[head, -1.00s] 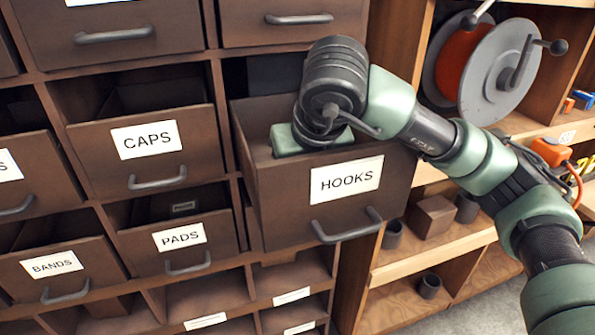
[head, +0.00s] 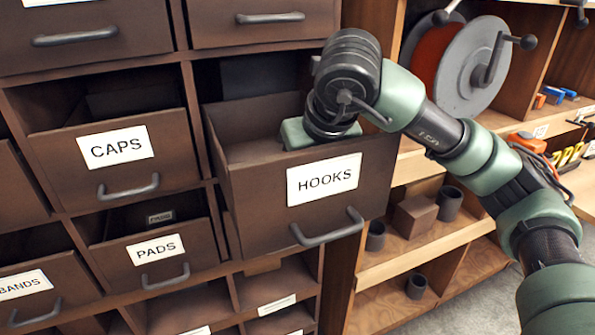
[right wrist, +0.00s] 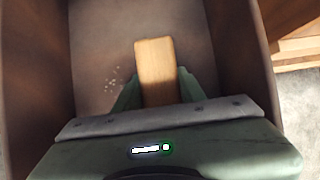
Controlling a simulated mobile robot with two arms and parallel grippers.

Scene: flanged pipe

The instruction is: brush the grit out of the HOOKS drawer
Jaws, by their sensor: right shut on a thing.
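The HOOKS drawer (head: 310,205) is pulled out of the cabinet in the head view, its label on the front. My right gripper (right wrist: 155,88) reaches down into it from above; in the head view the drawer front hides its fingertips. In the right wrist view it is shut on a pale wooden block, which looks like the brush handle (right wrist: 155,62). Any bristles are hidden. A small patch of pale grit (right wrist: 113,82) lies on the drawer floor, left of the handle. My left gripper is not in view.
The CAPS drawer (head: 100,178) and PADS drawer (head: 135,262) stand partly open to the left. On the right, shelves hold a cable reel (head: 468,65), a brown box (head: 414,216) and several dark cups. The rest of the visible drawer floor looks clear.

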